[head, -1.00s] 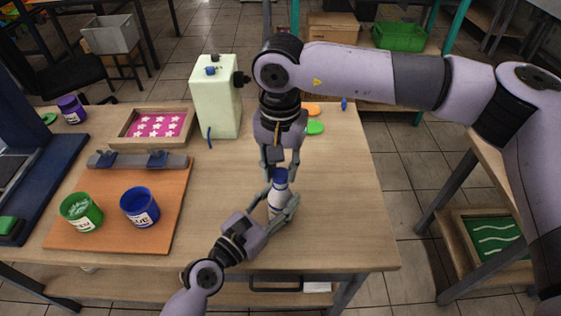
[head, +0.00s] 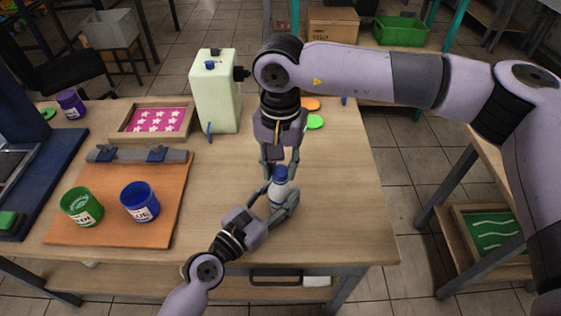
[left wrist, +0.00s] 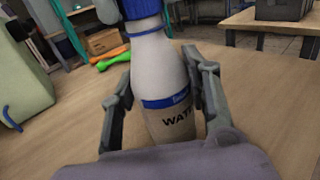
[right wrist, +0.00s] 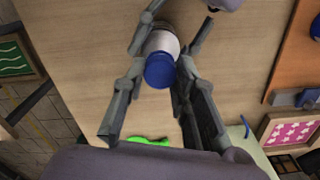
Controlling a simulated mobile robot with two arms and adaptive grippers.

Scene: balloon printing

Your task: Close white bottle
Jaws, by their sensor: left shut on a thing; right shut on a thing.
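The white bottle (head: 278,193) with a blue cap (head: 281,173) stands near the table's right front, held upright or nearly so. My left gripper (head: 277,198) is shut on the bottle's body from the front. The left wrist view shows the bottle (left wrist: 158,72) between the fingers, with a blue band and partly covered lettering. My right gripper (head: 280,164) comes from above and its fingers are at both sides of the cap. The right wrist view shows the blue cap (right wrist: 160,71) from above, sitting on the bottle's top. How tightly the cap sits I cannot tell.
A pale green canister (head: 216,95) stands behind, left of my right arm. Green (head: 82,208) and blue (head: 140,203) paint pots sit on an orange board (head: 110,236) at left. A framed star print (head: 128,136) lies behind it. The table right of the bottle is clear.

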